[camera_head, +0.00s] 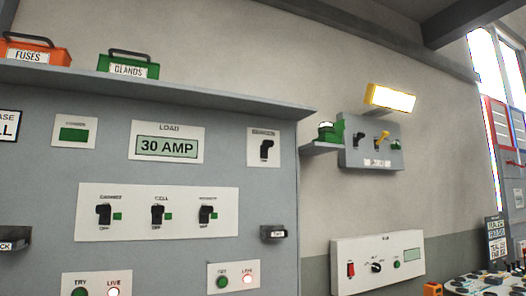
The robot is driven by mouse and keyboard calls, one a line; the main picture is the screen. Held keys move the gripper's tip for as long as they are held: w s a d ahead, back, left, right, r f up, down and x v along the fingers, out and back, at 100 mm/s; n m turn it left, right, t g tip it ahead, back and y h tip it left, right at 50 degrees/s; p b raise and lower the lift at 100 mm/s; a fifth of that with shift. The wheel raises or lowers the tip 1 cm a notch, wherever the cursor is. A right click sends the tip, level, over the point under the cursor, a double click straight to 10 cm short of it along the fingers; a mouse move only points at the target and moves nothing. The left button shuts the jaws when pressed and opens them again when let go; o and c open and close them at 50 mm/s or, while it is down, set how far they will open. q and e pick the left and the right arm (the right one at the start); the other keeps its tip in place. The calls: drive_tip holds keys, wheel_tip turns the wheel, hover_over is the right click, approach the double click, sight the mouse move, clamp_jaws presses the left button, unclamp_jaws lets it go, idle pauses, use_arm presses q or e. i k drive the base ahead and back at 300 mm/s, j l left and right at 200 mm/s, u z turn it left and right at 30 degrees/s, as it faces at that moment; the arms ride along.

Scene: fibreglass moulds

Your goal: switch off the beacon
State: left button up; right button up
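The likely beacon (391,97) is a box-shaped lamp with a yellow housing. It glows bright white on the wall, right of centre. Just below it is a grey switch box (352,158). The box carries a black lever (359,139), a yellow lever (381,141) and a small green part (396,146). Its label is too small to read. Neither of my grippers is in view.
A large grey cabinet (60,180) fills the left, with several black switches and a "30 AMP" display (167,146). Its top ledge holds an orange FUSES box (32,52) and a green GLANDS box (128,67). A white control panel (377,263) hangs lower right.

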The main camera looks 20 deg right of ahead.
sight(267, 144)
drive_tip(key=i, duration=0.55)
drive_tip(key=i+j+z, duration=0.1)
drive_tip(key=i, duration=0.45)
drive_tip(key=i+j, duration=0.15)
drive_tip(key=i, duration=0.4)
drive_tip(key=l+z, duration=0.05)
